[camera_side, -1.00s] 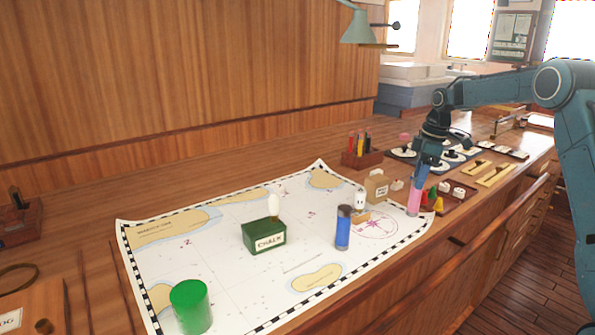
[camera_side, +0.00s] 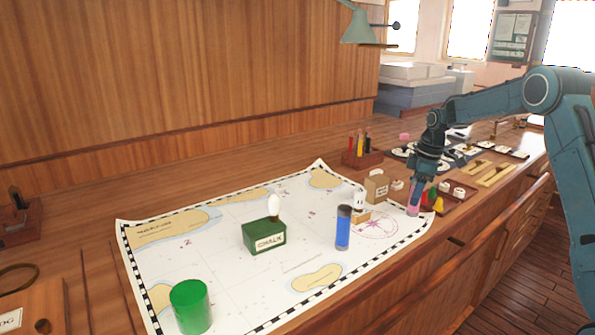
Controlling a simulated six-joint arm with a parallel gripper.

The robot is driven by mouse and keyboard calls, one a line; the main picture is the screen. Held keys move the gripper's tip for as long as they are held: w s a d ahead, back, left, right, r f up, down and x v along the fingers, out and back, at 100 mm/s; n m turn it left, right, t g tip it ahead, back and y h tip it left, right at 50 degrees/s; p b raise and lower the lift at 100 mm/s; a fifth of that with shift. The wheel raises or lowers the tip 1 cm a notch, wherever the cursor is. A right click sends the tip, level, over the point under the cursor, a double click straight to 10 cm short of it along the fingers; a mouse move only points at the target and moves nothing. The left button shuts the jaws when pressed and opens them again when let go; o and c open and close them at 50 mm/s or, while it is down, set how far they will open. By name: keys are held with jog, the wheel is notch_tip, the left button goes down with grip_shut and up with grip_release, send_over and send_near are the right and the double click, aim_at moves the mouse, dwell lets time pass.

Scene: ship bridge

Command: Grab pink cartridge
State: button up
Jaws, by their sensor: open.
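The pink cartridge (camera_side: 413,209) stands upright near the right corner of the chart, and only its lower part shows clearly. My gripper (camera_side: 416,186) points down and is open, with its fingers around or just in front of the cartridge's upper part. The fingers hide much of the cartridge. I cannot tell whether they touch it.
A tray with red, green and yellow pieces (camera_side: 437,203) is close on the right. A small tan box (camera_side: 376,187) and a blue cylinder (camera_side: 343,228) stand to the left. The green chalk box (camera_side: 264,236) and green cylinder (camera_side: 191,306) are farther left on the chart (camera_side: 235,285).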

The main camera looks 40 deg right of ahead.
jog(key=c, duration=1.1)
jog(key=shift+r, duration=0.15)
jog(key=shift+r, duration=4.9)
